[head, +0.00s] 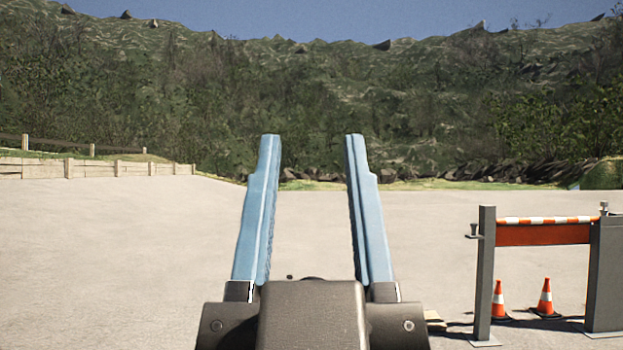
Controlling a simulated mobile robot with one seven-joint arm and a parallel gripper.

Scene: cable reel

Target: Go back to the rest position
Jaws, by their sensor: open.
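My gripper (312,140) is in the lower middle of the head view. Its two blue fingers stand upright and wide apart, with nothing between them. Its dark grey body shows at the bottom edge. Through the gap between the fingers I see pale paved ground and the green hillside far behind. The gripper touches nothing that I can see. No cable reel shows in this view.
At right, a barrier (543,236) with a red board and a red-and-white bar stands on grey posts. Two orange cones (545,299) (499,302) are by it. A low wooden wall (95,168) is far left. The paved ground (120,265) at left is clear.

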